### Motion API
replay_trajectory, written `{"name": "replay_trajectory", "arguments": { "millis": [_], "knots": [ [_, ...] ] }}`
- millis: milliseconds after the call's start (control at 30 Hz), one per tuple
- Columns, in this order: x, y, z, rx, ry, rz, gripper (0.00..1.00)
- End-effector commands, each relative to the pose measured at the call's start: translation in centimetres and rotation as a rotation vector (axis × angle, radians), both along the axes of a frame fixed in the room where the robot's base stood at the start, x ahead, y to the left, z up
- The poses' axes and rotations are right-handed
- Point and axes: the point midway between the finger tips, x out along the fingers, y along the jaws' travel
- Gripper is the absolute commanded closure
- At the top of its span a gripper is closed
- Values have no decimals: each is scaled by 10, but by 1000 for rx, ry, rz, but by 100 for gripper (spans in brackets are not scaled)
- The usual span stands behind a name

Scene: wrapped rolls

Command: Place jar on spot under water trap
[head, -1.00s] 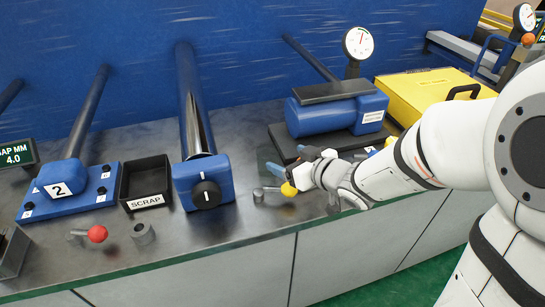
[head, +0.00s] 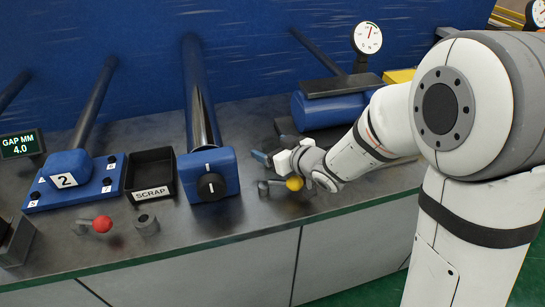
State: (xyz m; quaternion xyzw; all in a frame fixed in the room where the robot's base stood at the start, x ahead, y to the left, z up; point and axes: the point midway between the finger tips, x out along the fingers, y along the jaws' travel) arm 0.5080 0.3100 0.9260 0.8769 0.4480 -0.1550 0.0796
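My gripper (head: 269,153) is low over the grey bench, right of the blue block with the black knob. A blue fingertip points left; the other finger is not clear, so its opening cannot be told. I cannot make out a jar in or near it. I cannot pick out the marked spot. A blue cylindrical unit (head: 314,110) with a dark top plate stands behind my gripper, partly hidden by my arm. I cannot tell whether it is the water trap.
A yellow-knobbed lever (head: 294,183) is just below my gripper. The knob block (head: 208,175), a black scrap bin (head: 150,174), a red-knobbed lever (head: 102,224) and a grey cylinder (head: 147,225) stand to the left. A round gauge (head: 367,38) rises behind. Some bench front is clear.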

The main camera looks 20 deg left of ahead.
Motion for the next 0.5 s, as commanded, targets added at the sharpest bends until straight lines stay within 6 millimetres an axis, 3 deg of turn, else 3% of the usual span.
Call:
{"name": "replay_trajectory", "arguments": {
  "millis": [500],
  "knots": [
    [0, -1, 0, 0, 0, -1, 66]
  ]
}}
